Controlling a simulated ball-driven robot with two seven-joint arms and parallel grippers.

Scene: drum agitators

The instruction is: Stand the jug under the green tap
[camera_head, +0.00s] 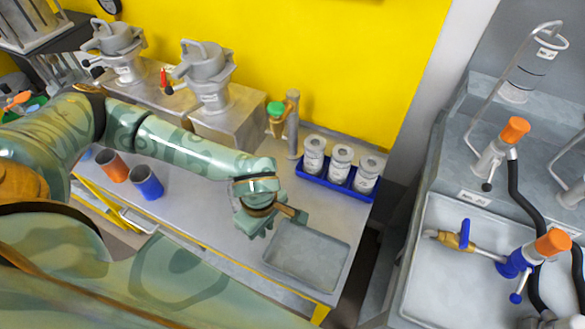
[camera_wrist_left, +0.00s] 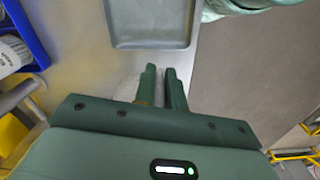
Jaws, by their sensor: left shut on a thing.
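The green tap (camera_head: 275,110) has a green top and a brass body, and it sits on a grey post at the back of the steel counter. My left gripper (camera_head: 289,212) is over the counter, in front of the tap and near the sunken basin. In the left wrist view its fingers (camera_wrist_left: 162,88) are nearly together, shut on a thin part. A faint, pale round shape (camera_wrist_left: 129,88) beside them looks like the jug, mostly hidden by the fingers and gripper body. No jug shows clearly in the head view. My right gripper is not in view.
A blue tray (camera_head: 323,182) with three labelled canisters stands right of the tap. Orange (camera_head: 112,165) and blue (camera_head: 147,182) cups stand at left. A sink unit (camera_head: 460,280) with orange-topped taps lies right, beyond a gap.

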